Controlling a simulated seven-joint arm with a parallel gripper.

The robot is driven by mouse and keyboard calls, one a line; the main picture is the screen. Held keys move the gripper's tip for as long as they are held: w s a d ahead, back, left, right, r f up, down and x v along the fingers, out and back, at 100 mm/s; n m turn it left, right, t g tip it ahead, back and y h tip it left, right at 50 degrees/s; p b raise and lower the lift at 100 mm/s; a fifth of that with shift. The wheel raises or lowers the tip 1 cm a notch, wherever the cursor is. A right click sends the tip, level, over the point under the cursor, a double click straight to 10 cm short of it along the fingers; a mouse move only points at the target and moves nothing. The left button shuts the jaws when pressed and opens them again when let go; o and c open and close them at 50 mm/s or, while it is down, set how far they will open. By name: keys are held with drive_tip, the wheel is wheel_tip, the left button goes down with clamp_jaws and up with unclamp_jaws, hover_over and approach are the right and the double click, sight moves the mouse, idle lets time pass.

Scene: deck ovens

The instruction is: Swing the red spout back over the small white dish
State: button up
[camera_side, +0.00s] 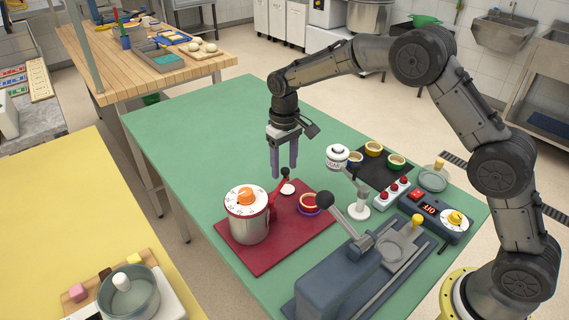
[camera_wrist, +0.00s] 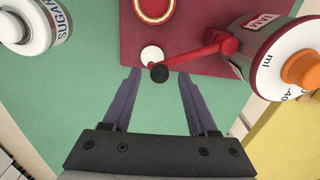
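The red spout (camera_side: 276,191) comes out of the lidded metal pot (camera_side: 249,226) and ends in an upright black knob (camera_side: 285,171). The small white dish (camera_side: 288,189) lies on the red board by the spout's end. In the wrist view the knob (camera_wrist: 158,73) overlaps the near edge of the dish (camera_wrist: 151,54); the spout (camera_wrist: 195,54) reaches it from the right. I cannot tell whether the outlet is over the dish. My gripper (camera_side: 284,171) is open and points down; its purple fingertips (camera_wrist: 157,72) appear either side of the knob, with no clear contact.
A red-rimmed bowl (camera_side: 309,202) stands right of the dish on the red board (camera_side: 283,258). A sugar jar (camera_side: 337,157) stands close to my gripper's right. A grey lever machine (camera_side: 345,270) is in front. The green table (camera_side: 205,130) is clear behind the board.

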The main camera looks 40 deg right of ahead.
wheel_tip(320, 180, up, 14)
idle(0.6)
drive_tip(key=shift+f, duration=0.1)
drive_tip(key=s+d+r+t, duration=0.2)
drive_tip(key=s+r, duration=0.3)
drive_tip(key=r, duration=0.5)
drive_tip(key=s+d+r+t, duration=0.25)
drive_tip(key=s+r, duration=0.25)
drive_tip(key=s, duration=0.7)
drive_tip(key=s+d+f, duration=0.2)
drive_tip(key=s+f, duration=0.2)
drive_tip(key=s, duration=0.8)
drive_tip(key=s+f+t, duration=0.1)
drive_tip(key=s+f, duration=0.5)
drive_tip(key=f, duration=0.3)
drive_tip(key=shift+s+d+f, duration=0.15)
drive_tip(key=shift+s, duration=0.15)
